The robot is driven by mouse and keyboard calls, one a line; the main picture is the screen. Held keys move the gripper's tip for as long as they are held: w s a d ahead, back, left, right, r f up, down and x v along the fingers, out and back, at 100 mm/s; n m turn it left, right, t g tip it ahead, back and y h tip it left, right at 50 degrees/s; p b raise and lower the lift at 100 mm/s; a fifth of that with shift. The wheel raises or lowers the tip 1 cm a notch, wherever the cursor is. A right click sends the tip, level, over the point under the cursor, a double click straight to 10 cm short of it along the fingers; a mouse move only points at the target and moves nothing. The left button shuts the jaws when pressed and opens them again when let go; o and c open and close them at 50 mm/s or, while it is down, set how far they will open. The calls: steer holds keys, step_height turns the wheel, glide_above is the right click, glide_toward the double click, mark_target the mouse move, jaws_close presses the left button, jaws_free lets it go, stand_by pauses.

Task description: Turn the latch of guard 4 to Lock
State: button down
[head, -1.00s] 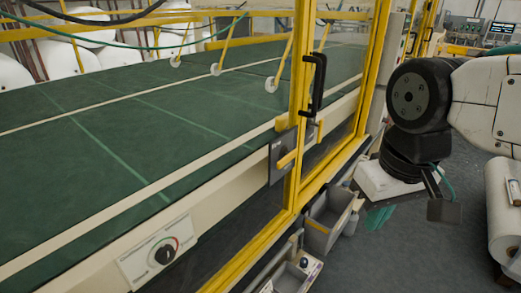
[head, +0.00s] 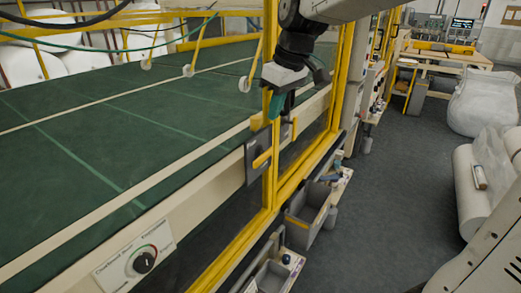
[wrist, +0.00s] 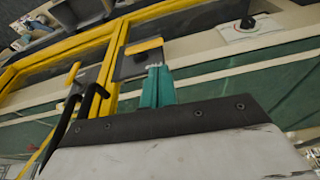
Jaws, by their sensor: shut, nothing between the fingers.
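The latch (head: 262,158) is a yellow bar on a dark grey plate at the yellow-framed guard door (head: 272,190), beside the green conveyor. It also shows in the wrist view (wrist: 144,46), just past my fingertips. No guard number is readable. My gripper (head: 274,116) has teal fingers pointing down, above the latch and close to the door post. In the wrist view the fingers (wrist: 158,68) are together and empty, apart from the yellow bar as far as I can tell. The black door handle (wrist: 75,120) is left of the fingers there; my gripper hides most of it in the head view.
A black dial knob (head: 144,262) sits on a white plate on the conveyor's side rail. Grey bins (head: 305,222) stand low along the guard. The grey floor between is clear.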

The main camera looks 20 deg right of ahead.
mark_target(258, 158)
steer(key=w, duration=0.3)
steer(key=shift+n, duration=0.3)
steer(key=shift+s, duration=0.1)
steer(key=x, duration=1.3)
steer(key=shift+s+f, duration=0.15)
steer(key=shift+f, duration=0.3)
steer(key=shift+d, duration=0.15)
